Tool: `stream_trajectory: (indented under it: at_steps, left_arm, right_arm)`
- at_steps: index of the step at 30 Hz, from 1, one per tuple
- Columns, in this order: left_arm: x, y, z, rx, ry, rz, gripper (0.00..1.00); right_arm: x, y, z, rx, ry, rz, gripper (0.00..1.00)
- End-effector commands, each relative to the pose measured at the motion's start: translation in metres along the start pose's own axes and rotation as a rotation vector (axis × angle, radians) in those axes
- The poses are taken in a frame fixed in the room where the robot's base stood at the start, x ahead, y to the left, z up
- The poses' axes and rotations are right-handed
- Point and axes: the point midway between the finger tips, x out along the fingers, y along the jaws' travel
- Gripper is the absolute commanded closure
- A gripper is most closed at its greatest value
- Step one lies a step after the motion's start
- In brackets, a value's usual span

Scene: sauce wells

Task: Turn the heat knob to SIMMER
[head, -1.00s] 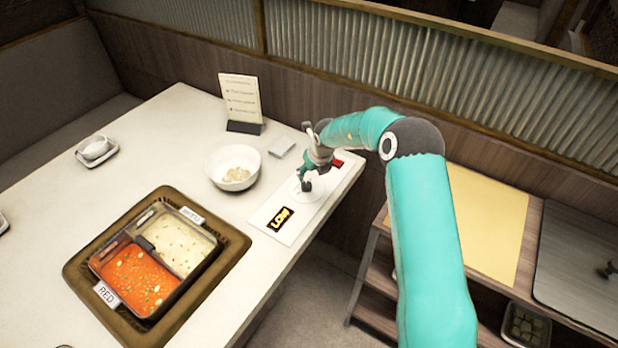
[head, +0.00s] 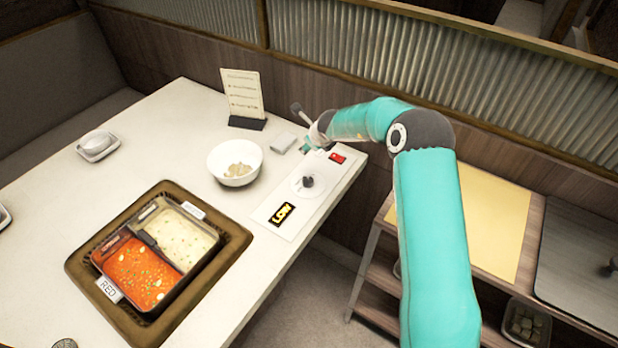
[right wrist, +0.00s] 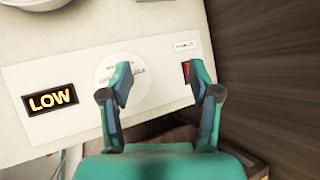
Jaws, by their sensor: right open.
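The heat knob (head: 307,182) is a small dark knob on a round white dial on the white control panel (head: 268,228) at the table's right edge. The display (head: 283,213) reads LOW; it also reads LOW in the right wrist view (right wrist: 50,102). In the right wrist view the pale dial (right wrist: 104,72) shows behind the left finger, and the knob itself is not visible. My right gripper (right wrist: 162,84) is open and empty. In the head view it is above and behind the knob, apart from it. My left gripper is not in view.
A red switch (head: 337,158) sits on the panel's far end. A white bowl (head: 214,160), a menu stand (head: 242,95) and a small pale block (head: 282,143) stand nearby. A divided pot (head: 122,236) holds red and white broth. The wooden wall (head: 190,75) rises behind the table.

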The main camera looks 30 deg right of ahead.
Motion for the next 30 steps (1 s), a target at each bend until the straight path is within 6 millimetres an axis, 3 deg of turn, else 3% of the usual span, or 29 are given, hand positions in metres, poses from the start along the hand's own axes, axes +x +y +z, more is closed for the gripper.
stream_trajectory:
  at_steps: [7, 15, 23, 30]
  left_arm:
    - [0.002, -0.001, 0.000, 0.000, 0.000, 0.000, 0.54]
    - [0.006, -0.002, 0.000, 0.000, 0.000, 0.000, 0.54]
    - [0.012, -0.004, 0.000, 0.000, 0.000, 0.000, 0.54]
    - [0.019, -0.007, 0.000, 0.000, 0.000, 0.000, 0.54]
  right_arm:
    - [-0.009, -0.003, 0.047, -0.478, -0.206, -0.056, 0.38]
    - [-0.025, 0.029, 0.075, -1.010, -0.382, -0.033, 0.38]
    - [-0.038, 0.068, 0.062, -1.527, -0.476, 0.064, 0.38]
    - [-0.045, 0.084, 0.019, -1.991, -0.470, 0.211, 0.38]
